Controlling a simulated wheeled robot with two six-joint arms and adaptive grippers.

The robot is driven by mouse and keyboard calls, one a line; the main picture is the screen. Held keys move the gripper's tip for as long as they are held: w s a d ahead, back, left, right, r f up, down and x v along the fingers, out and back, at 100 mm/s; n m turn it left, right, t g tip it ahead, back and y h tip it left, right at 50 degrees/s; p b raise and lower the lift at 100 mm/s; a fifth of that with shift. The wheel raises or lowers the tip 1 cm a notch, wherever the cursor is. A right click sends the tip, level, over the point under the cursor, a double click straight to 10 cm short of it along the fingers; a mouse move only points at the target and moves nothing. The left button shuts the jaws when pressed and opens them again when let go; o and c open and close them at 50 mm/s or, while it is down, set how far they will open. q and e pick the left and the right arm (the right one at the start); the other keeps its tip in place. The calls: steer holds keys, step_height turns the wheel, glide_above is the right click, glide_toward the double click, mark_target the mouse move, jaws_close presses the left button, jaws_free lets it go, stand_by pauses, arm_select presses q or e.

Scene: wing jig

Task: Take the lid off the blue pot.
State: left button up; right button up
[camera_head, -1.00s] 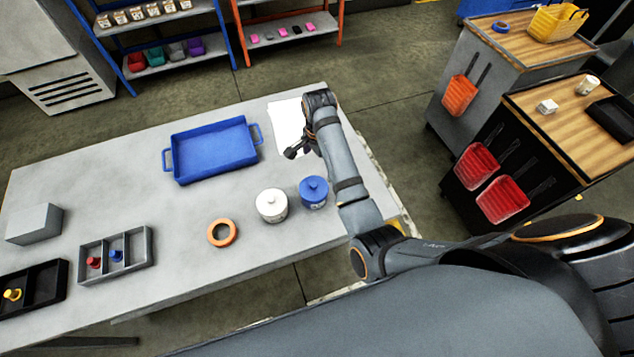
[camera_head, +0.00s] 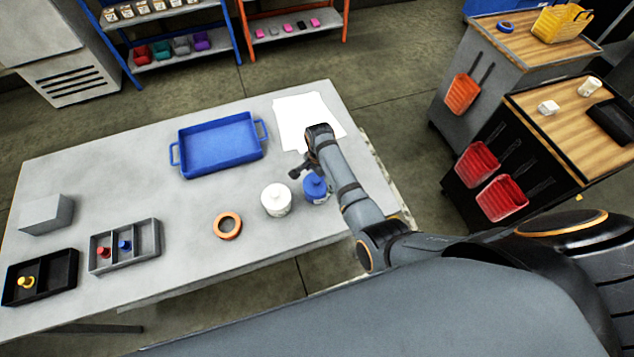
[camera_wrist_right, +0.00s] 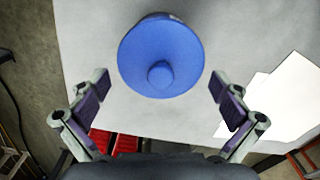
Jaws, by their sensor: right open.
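The blue pot (camera_head: 315,190) stands on the grey table near its right front edge, partly hidden behind my right gripper in the head view. In the right wrist view its round blue lid (camera_wrist_right: 160,50) with a centre knob (camera_wrist_right: 160,75) shows from above. The lid is on the pot. My right gripper (camera_head: 300,171) is open and close to the pot. In the right wrist view its two fingers (camera_wrist_right: 160,90) stand apart on either side of the knob, touching nothing. My left gripper is not in view.
A white lidded pot (camera_head: 276,200) stands just left of the blue pot. An orange ring (camera_head: 227,225), a blue tray (camera_head: 218,146), a grey divided box (camera_head: 126,247) and a black box (camera_head: 40,277) lie further left. A white sheet (camera_head: 300,118) lies behind my right arm.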

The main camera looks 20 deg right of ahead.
steer(key=c, duration=0.9)
steer(key=shift+s, duration=0.2)
steer(key=shift+c, duration=1.4)
